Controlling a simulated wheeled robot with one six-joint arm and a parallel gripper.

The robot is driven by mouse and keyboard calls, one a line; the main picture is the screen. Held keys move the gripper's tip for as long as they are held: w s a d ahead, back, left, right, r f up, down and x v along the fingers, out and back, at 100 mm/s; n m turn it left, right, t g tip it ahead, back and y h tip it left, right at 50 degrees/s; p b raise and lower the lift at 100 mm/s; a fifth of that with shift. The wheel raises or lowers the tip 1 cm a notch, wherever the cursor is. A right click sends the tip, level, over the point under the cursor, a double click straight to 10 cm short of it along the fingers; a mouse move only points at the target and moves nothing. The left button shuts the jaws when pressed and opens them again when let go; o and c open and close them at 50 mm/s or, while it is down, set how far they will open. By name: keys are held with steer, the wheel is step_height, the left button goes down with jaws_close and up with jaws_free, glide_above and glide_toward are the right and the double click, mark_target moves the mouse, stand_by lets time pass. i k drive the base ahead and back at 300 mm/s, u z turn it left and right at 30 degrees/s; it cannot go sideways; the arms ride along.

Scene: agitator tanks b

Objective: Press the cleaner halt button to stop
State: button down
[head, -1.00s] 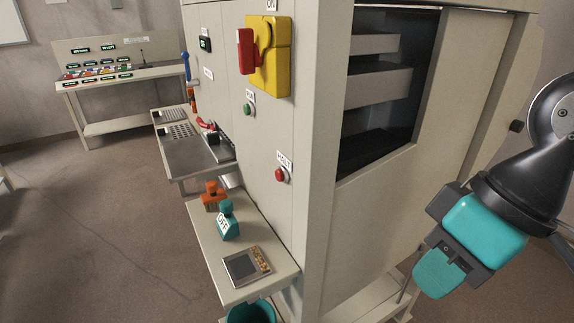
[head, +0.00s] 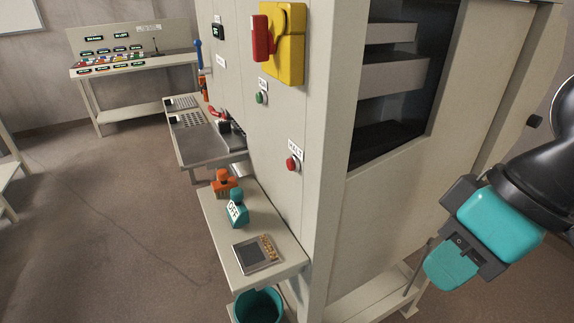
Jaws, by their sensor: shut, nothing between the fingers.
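The red halt button (head: 293,163) sits on the beige cabinet's front panel (head: 290,205), under a small white label reading HALT (head: 296,148). It is in plain view and nothing touches it. My gripper (head: 450,268), with teal fingers, is shut and empty at the lower right. It is well to the right of the button, beside the cabinet's side face, and points down and to the left.
A green button (head: 261,98) and a yellow switch with a red handle (head: 284,45) are above. A shelf (head: 284,266) below holds teal and orange blocks and a small device. A teal bin (head: 258,306) stands beneath. Open floor lies left.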

mark_target(291, 164)
steer(key=z, duration=0.55)
steer(key=k, duration=1.35)
steer(key=z, duration=0.3)
steer(key=i, duration=0.35)
steer(key=u, duration=1.35)
steer(key=i, duration=0.85)
steer(key=u, duration=0.95)
